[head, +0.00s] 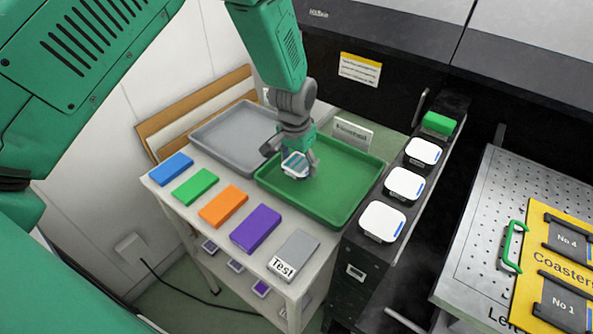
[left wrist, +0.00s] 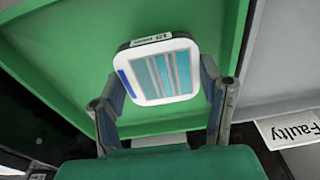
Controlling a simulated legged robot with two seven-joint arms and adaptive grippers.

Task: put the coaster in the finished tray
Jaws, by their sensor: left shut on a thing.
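My left gripper (head: 290,157) is shut on a coaster (head: 296,165). The coaster is white with rounded corners, printed teal and grey stripes and a blue mark along one edge; it also shows between the fingers in the left wrist view (left wrist: 160,72). The green tray (head: 340,207) lies below the gripper, and the coaster is over its left part. I cannot tell how far the coaster is above the tray floor. A sign (head: 353,133) stands behind the green tray, its text hard to read. My right gripper is not in view.
A grey tray (head: 217,133) adjoins on the left; a "Faulty" sign (left wrist: 290,128) shows by it. Coloured blocks line the table front, with a grey "Test" block (head: 293,254). White coasters (head: 383,221) sit on the dark ledge at right, beside a green block (head: 438,123).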

